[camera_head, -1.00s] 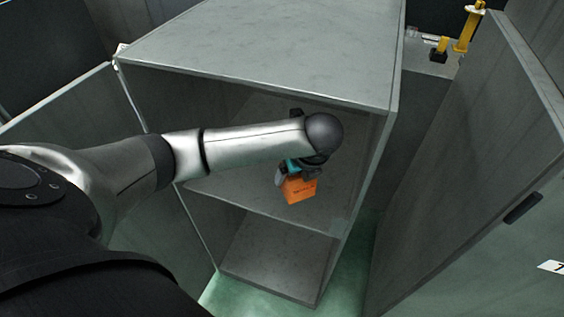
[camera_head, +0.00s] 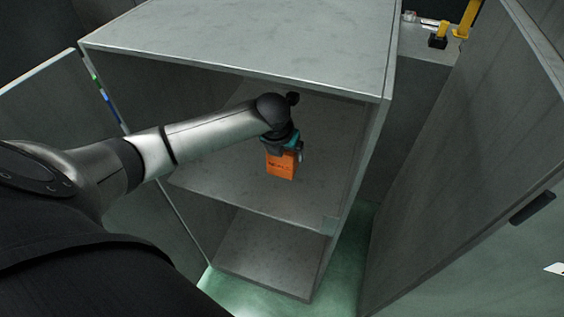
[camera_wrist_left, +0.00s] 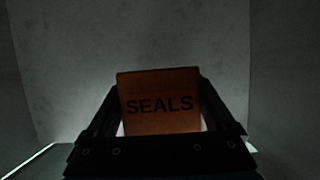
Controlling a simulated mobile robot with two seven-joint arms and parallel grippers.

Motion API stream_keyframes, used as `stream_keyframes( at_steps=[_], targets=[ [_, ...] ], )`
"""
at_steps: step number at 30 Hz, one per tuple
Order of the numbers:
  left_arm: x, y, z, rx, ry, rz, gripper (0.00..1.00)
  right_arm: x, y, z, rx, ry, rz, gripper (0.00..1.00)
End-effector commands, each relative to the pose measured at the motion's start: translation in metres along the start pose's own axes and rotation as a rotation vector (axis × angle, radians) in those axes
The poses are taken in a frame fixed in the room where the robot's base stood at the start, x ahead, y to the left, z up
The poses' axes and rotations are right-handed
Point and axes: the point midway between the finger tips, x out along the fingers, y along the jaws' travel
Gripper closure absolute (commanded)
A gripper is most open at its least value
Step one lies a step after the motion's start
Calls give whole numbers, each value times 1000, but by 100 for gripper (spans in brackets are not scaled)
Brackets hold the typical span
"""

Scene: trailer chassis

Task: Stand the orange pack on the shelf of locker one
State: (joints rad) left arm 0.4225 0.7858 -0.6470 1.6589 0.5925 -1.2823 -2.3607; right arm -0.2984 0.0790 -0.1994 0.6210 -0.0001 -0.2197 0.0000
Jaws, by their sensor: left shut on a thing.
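The orange pack (camera_head: 281,166) is in my left gripper (camera_head: 286,149), inside the open locker (camera_head: 240,38), over its shelf (camera_head: 240,196). In the left wrist view the pack (camera_wrist_left: 160,101) carries the word SEALS and sits between both fingers of the gripper (camera_wrist_left: 160,120). The pack looks about upright in the head view. I cannot tell whether its lower end touches the shelf. My left arm reaches in through the locker's open front. My right gripper is not in view.
An open door (camera_head: 468,160) with a dark handle stands at the right. Another open panel (camera_head: 60,110) stands at the left. A lower compartment (camera_head: 270,255) lies below the shelf. Yellow and black items (camera_head: 465,20) sit on a grey surface at the back right.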

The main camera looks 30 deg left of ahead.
Motion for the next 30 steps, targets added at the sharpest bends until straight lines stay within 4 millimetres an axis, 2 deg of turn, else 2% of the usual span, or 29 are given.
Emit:
stream_keyframes(
  at_steps=[5, 12, 18, 23, 24, 27, 30],
  targets=[
    [13, -1, -4, -2, -3, -2, 86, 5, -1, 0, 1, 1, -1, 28],
    [42, -1, -16, -3, -3, -1, 86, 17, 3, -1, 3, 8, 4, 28],
    [42, 0, -16, -2, -5, -1, 86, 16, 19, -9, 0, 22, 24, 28],
    [45, 0, -17, -2, -4, -1, 86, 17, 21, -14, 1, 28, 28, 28],
    [44, 0, -18, -1, -3, 0, 8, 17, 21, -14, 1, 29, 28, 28],
    [44, 0, -18, -1, -2, 0, 0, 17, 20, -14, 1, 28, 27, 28],
    [44, 0, -18, -2, -2, 0, 0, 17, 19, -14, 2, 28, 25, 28]
  ],
)
